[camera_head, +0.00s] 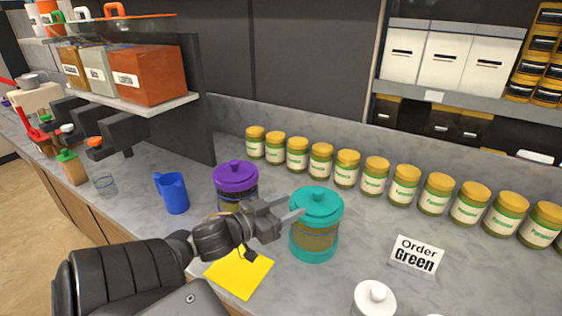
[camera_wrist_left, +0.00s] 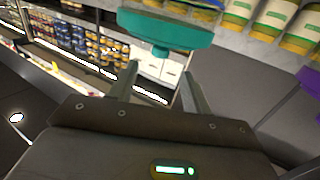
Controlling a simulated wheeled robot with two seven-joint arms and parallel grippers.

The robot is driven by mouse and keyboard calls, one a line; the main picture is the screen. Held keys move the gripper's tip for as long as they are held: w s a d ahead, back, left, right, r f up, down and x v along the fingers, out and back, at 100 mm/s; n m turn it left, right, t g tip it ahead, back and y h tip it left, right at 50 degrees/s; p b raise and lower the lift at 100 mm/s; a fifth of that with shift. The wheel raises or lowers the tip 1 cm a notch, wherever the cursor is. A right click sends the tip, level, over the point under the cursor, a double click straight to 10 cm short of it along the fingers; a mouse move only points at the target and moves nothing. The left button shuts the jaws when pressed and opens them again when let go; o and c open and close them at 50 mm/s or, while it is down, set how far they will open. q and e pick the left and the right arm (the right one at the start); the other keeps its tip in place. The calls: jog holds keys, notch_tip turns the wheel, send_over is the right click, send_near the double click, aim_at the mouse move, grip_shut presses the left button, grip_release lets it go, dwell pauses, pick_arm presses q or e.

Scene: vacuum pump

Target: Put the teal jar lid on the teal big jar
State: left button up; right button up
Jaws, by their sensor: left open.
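The teal big jar (camera_head: 314,241) stands upright on the counter with an olive-coloured band around its middle. The teal jar lid (camera_head: 322,209) sits on its top, level as far as I can tell, with its round knob upward. The left wrist view is upside down and shows the lid (camera_wrist_left: 165,30) against the jar, with the knob pointing down in the picture. My left gripper (camera_head: 291,207) is open and empty beside the lid's left side. In the wrist view its fingers (camera_wrist_left: 160,70) lie either side of the knob, slightly short of it. My right gripper is not in view.
A purple-lidded jar (camera_head: 236,174) stands behind my left gripper, with a blue pitcher (camera_head: 173,194) to its left. Several yellow-lidded jars (camera_head: 376,177) line the wall. A yellow sheet (camera_head: 239,274), an "Order Green" sign (camera_head: 416,254) and a white lid (camera_head: 374,298) are nearer.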

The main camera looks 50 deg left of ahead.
pick_arm(q)
jog(key=shift+s+a+r+p, duration=0.15)
jog(key=shift+s+p, duration=0.2)
jog(key=shift+s, duration=0.6)
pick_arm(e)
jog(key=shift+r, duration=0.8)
